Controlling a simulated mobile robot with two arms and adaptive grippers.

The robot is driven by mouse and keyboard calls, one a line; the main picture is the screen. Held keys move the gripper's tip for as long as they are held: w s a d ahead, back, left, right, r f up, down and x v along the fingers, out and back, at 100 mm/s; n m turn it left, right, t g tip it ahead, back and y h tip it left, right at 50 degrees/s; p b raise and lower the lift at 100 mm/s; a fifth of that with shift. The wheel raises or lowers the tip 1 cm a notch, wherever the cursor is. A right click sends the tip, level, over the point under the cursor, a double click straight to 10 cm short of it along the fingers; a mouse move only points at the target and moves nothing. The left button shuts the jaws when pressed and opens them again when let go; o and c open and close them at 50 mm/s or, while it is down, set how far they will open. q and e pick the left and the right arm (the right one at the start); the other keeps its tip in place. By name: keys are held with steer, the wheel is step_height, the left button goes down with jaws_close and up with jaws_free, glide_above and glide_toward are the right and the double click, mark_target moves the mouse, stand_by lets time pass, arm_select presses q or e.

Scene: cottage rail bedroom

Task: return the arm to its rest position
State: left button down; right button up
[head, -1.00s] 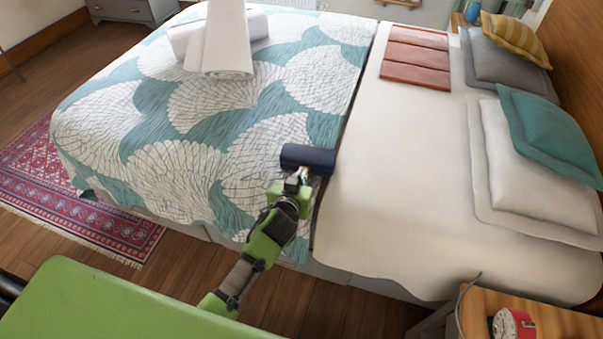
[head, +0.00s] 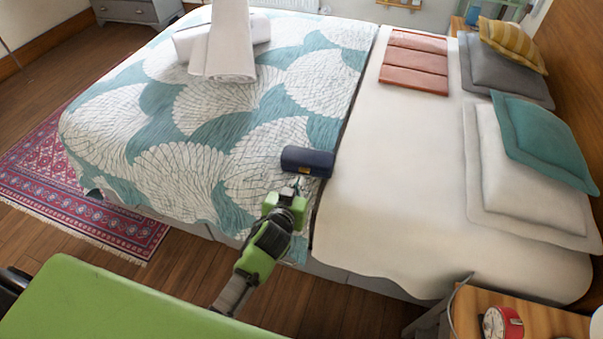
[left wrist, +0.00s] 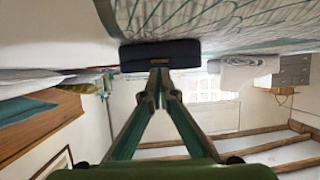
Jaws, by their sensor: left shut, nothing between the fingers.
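My left gripper (head: 297,186) is in the head view over the near edge of the bed. Its fingers are shut and empty. They point at a dark navy rolled item (head: 307,161) with a small yellow label, which lies on the patterned cover near its right edge. A small gap shows between the fingertips and the roll in the head view. In the left wrist view the shut fingers (left wrist: 158,72) point at the same roll (left wrist: 160,55); whether they touch it there I cannot tell. My right gripper is not in view.
The bed's teal and white cover (head: 185,175) holds white rolled towels (head: 230,55). Pillows (head: 540,140) and a folded terracotta cloth (head: 415,62) lie on the white sheet. A nightstand (head: 545,320) with a red clock (head: 503,323) stands at the lower right. Wooden floor (head: 190,265) is open nearer me.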

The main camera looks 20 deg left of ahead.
arm_select(q)
steer(key=shift+s+f+b, duration=0.15)
steer(key=shift+s+f, duration=0.2)
steer(key=shift+s, duration=0.5)
steer(key=shift+s+f+b, duration=0.15)
steer(key=shift+s+f, duration=0.15)
steer(key=shift+s, duration=0.5)
steer(key=shift+s+f+b, duration=0.15)
steer(key=shift+s+f, duration=0.2)
steer(key=shift+s, duration=0.5)
